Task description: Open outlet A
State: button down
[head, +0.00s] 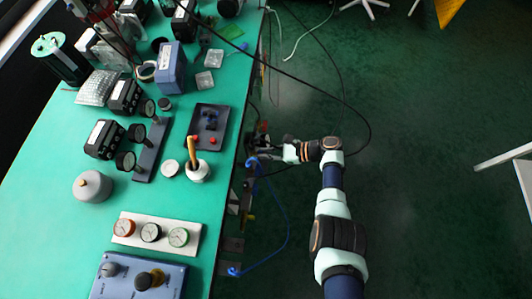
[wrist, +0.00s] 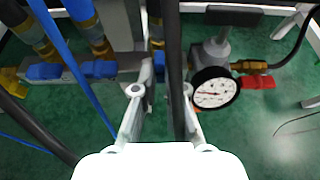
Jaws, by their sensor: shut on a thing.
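My gripper (head: 268,150) is beside the right edge of the green table in the head view, at a row of fittings. In the wrist view my gripper's (wrist: 168,88) two pale fingers are nearly together, shut around a small blue valve handle (wrist: 158,62). A black hose crosses in front and hides much of the grip. Two similar blue valve handles (wrist: 45,71) and (wrist: 99,69) sit to the left along a grey manifold (wrist: 128,64). No label A can be read, so I cannot tell which outlet this is.
A pressure gauge (wrist: 214,88) and a red handle (wrist: 257,82) are close on the right. A blue hose (head: 287,215) loops beside the table. Gauges and instruments stand on the green table (head: 55,240). The floor at right is mostly clear.

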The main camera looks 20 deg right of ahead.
dwell(0.4)
jog(key=c, duration=1.2)
grip_release()
jog(key=shift+c, duration=0.2)
jog(key=shift+d, duration=0.1)
jog(key=v, duration=1.2)
jog(key=shift+w, duration=0.15)
